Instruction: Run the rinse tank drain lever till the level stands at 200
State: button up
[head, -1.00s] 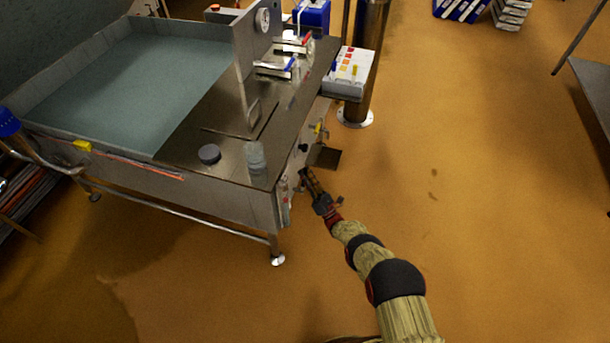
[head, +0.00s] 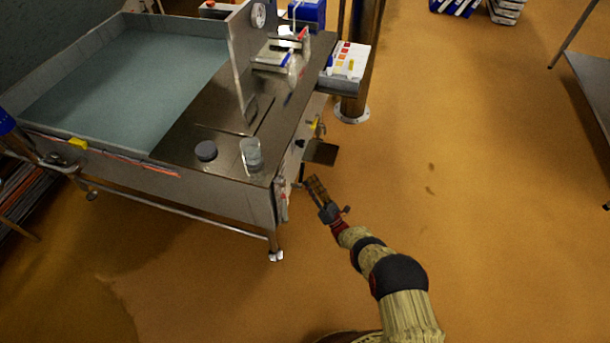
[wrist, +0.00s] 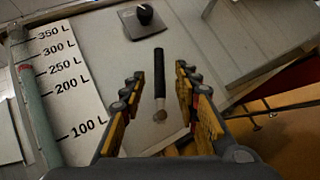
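The rinse tank (head: 75,148) stands at the left in the head view, with grey-green water in it. In the wrist view, a level scale (wrist: 85,105) marked from 100 L to 350 L stands at the left. Beside it is a sight tube (wrist: 38,110); its green column seems to top out between 250 and 300. A lever with a black grip and metal rod (wrist: 159,75) shows between my fingers in the picture; I cannot tell its depth. My gripper (wrist: 159,82) is open and not touching it; it also shows in the head view (head: 315,182) beside the tank's end.
A black knob (wrist: 145,14) on a dark plate is above the lever in the wrist view. A dark flap (head: 321,152) juts from the tank's end. A glass jar (head: 251,155) and dark puck (head: 206,151) stand on top.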

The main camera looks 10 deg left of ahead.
jog(key=shift+v, duration=2.6)
dwell(5.4)
